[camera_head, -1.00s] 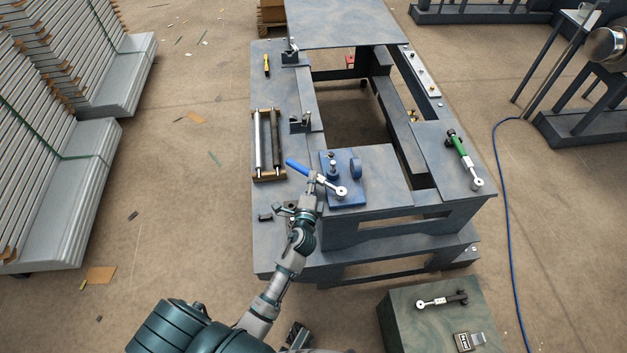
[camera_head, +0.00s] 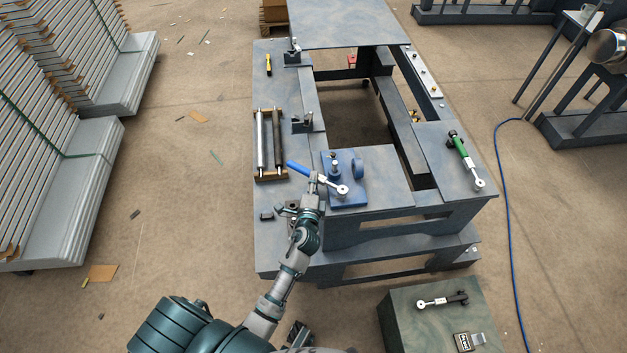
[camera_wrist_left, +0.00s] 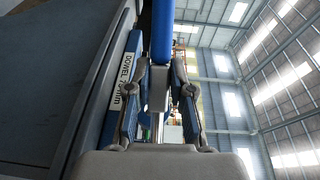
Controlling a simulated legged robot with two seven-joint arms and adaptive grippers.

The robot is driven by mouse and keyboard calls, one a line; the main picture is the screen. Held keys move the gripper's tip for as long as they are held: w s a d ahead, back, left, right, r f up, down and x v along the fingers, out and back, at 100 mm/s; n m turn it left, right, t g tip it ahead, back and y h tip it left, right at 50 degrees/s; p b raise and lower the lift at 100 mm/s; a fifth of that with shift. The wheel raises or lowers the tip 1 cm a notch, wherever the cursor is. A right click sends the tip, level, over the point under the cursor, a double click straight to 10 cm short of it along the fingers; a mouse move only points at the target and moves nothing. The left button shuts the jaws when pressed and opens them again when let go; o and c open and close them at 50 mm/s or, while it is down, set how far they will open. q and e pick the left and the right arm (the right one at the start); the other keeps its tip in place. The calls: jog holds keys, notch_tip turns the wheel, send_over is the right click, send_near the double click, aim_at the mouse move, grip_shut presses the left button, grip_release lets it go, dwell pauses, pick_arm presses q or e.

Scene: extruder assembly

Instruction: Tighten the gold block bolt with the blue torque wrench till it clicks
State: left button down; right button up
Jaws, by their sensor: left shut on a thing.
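The blue torque wrench has a blue handle (camera_head: 298,167) pointing to the upper left and a round metal head (camera_head: 343,191) at the lower right. The head lies over the front of a blue fixture (camera_head: 357,198) on the bench. My left gripper (camera_head: 314,183) is shut on the wrench between handle and head. In the left wrist view, the blue handle (camera_wrist_left: 162,32) rises beyond the fingertips, and my left gripper (camera_wrist_left: 160,88) has one finger on each side of the metal shaft. The bolt under the head is hidden, and I cannot make out a gold block there. My right gripper is out of view.
A green-handled wrench (camera_head: 462,150) lies on the bench's right side. Rollers (camera_head: 268,145) lie in a wooden rack at left. A black-handled wrench (camera_head: 442,301) lies on a low green cabinet. A block labelled DOWEL (camera_wrist_left: 124,85) is close to the left finger. The bench centre is open.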

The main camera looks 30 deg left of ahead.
pick_arm(q)
jog(key=shift+r, duration=0.1)
dwell(0.6)
jog(key=shift+d+r+m, duration=0.1)
jog(key=shift+m, duration=0.2)
